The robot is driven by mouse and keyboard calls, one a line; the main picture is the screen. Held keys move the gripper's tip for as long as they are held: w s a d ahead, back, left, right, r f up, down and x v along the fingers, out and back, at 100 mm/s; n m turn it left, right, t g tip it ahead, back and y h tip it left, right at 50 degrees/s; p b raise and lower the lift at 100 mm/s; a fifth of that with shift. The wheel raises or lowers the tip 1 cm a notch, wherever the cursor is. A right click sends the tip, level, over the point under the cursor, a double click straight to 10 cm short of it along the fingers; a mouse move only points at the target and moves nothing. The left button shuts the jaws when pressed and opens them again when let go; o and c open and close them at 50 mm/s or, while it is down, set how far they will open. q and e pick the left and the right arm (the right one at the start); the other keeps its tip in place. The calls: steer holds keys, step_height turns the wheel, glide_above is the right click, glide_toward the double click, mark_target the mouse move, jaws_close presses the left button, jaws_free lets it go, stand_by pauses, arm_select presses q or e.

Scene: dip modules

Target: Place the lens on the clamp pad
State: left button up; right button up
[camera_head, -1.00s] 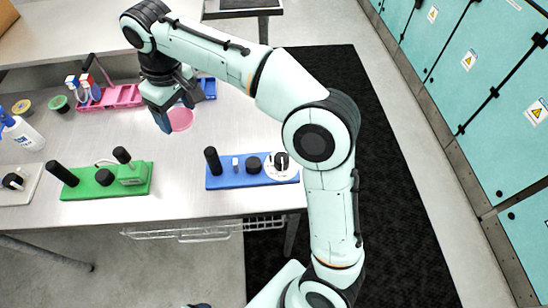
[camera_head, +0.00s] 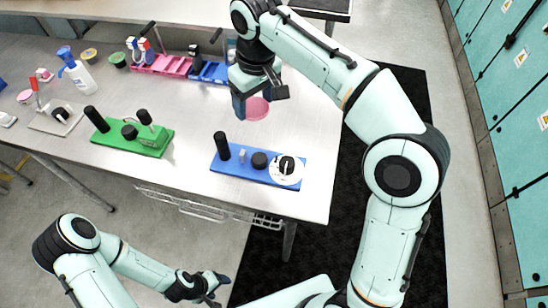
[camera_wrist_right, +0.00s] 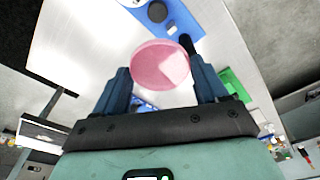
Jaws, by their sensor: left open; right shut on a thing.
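My right gripper (camera_head: 248,108) is shut on the pink lens (camera_head: 257,108), a round disc held by its edge above the table, behind the blue module (camera_head: 229,168). In the right wrist view the lens (camera_wrist_right: 160,66) sits between both fingers. The blue module carries a black post, a small clear block, a black knob and a white disc with a black part. The green module (camera_head: 152,149) carries a black post, a black knob and a black-topped upright part. I cannot tell which part is the clamp pad. My left gripper (camera_head: 212,290) is open and empty, low in front of the table.
A pink tray (camera_head: 172,66) and a blue tray (camera_head: 210,72) stand at the back of the table. A spray bottle (camera_head: 78,72), small tubs and a pale module with a red handle (camera_head: 50,118) are at the left. The steel tabletop between the modules is clear.

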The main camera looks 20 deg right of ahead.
steer(key=shift+d+f, duration=0.1)
steer(key=shift+f, duration=0.05)
steer(key=b, duration=0.4)
glide_above(259, 158)
step_height(259, 158, down, 15)
steer(key=shift+s+d+r, duration=0.1)
steer(key=shift+s, duration=0.05)
arm_select(q)
steer(key=s+f, duration=0.4)
steer(key=f, duration=0.2)
steer(key=shift+s+g, duration=0.3)
steer(key=shift+s, duration=0.1)
arm_select(e)
steer(key=shift+f, duration=2.45)
arm_select(q)
steer(key=shift+d+b, duration=0.1)
steer(key=shift+b, duration=0.2)
arm_select(e)
steer(key=shift+f, duration=0.15)
steer(key=o, duration=1)
arm_select(q)
steer(key=shift+f, duration=0.1)
